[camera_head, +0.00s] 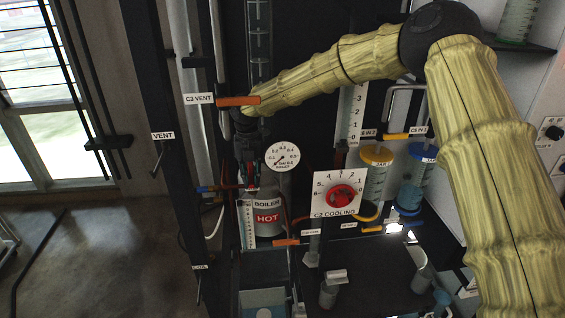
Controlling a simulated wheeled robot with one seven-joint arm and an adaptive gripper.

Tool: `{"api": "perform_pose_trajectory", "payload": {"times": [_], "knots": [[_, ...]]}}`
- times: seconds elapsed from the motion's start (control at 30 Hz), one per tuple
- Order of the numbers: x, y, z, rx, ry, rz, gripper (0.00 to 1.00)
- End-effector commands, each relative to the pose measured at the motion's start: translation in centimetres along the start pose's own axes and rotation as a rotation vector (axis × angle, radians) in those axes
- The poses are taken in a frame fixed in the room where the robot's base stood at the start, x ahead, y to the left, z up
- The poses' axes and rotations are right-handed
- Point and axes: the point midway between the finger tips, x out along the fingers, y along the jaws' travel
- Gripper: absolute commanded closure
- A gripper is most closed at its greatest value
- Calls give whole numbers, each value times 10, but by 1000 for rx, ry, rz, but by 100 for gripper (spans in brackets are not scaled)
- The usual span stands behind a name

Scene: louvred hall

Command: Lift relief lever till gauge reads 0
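The round white gauge (282,156) is at the centre, marked from about -0.1 to 0.5. Its dark needle seems to point to the lower left; the exact reading is too small to tell. My gripper (250,180) points down just left of the gauge, above the boiler (267,222) labelled HOT. Small red and blue parts show at its fingertips. I cannot tell whether they belong to the relief lever or whether the fingers are closed on anything. No label marks the relief lever, and my gripper hides part of the boiler's top.
The C2 COOLING dial (341,195) with a red knob is right of the boiler. Yellow-lidded (376,170) and blue-lidded (415,178) containers stand further right. An orange handle (287,242) sits low. Floor at left is open.

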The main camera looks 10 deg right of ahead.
Motion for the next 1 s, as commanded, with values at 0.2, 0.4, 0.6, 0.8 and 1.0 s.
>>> {"api": "perform_pose_trajectory", "payload": {"times": [0.2,0.4,0.6,0.8,1.0], "knots": [[-2,0,0,1,3,0,60],[-3,0,0,0,4,-1,60],[-17,-1,-9,1,4,-1,60],[-31,0,-19,-1,5,-1,60],[-47,0,-31,0,7,0,60]]}}
